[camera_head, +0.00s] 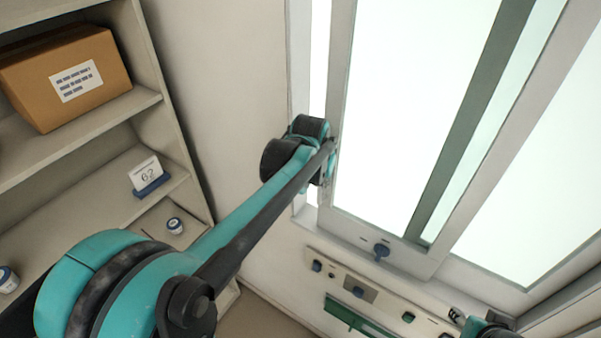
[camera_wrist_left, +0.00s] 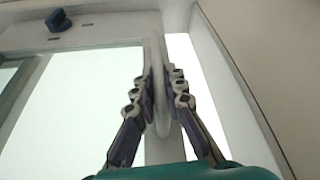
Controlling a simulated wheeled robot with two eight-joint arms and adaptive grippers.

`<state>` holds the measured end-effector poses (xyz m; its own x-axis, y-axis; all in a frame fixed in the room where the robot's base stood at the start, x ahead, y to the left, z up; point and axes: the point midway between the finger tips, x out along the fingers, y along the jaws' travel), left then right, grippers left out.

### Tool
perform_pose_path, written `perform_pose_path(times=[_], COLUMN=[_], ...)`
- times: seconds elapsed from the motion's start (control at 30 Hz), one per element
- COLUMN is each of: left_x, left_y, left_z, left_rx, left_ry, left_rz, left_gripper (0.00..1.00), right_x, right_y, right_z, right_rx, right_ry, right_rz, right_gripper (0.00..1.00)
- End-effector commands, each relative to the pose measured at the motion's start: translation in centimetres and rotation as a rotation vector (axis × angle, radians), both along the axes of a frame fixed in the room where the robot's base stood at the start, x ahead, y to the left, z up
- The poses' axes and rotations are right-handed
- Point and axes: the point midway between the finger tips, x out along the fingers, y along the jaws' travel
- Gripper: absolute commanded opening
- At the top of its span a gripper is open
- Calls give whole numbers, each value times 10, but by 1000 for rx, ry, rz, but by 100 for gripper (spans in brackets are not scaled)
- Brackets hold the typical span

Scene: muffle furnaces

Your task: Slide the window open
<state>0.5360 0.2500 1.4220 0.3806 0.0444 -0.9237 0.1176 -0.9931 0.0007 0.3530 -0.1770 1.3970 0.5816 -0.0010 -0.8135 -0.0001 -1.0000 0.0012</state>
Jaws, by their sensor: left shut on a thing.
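The window shows in the head view as a bright pane in a light grey sliding sash (camera_head: 341,90). A narrow bright gap lies between the sash's left edge and the outer frame (camera_head: 299,60). My left gripper (camera_head: 328,150) is at the sash's left edge. In the left wrist view, the left gripper (camera_wrist_left: 161,90) has its fingers on both sides of a pale upright handle (camera_wrist_left: 161,115) on the sash edge, shut on it. A teal and dark part of my right arm (camera_head: 485,328) shows at the bottom right edge; its fingers are not clear.
A blue knob (camera_head: 381,250) sits on the lower frame and also shows in the left wrist view (camera_wrist_left: 59,20). A shelf (camera_head: 100,115) at the left holds a cardboard box (camera_head: 65,75), a sign (camera_head: 147,175) and small jars. A panel with knobs (camera_head: 360,290) runs below the window.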

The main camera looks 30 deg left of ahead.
Motion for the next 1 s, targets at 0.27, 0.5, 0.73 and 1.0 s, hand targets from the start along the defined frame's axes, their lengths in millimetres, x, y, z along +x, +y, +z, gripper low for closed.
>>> perform_pose_path(times=[0.27, 0.5, 0.73, 1.0], left_x=[-8, -13, -16, -16], left_y=[-98, -161, -195, -206], left_z=[-2, -1, -1, 0], left_rx=[-2, -1, -2, -1], left_ry=[2, 2, 2, 1], left_rz=[-11, -8, -4, 0], left_gripper=[0, 0, 0, 0], right_x=[0, 0, 0, 0], right_y=[0, 0, 0, 0], right_z=[-9, -15, -18, -18], right_rx=[0, 0, 0, 0], right_ry=[0, 0, 0, 0], right_rz=[0, 0, 0, 0], right_gripper=[40, 40, 40, 40])
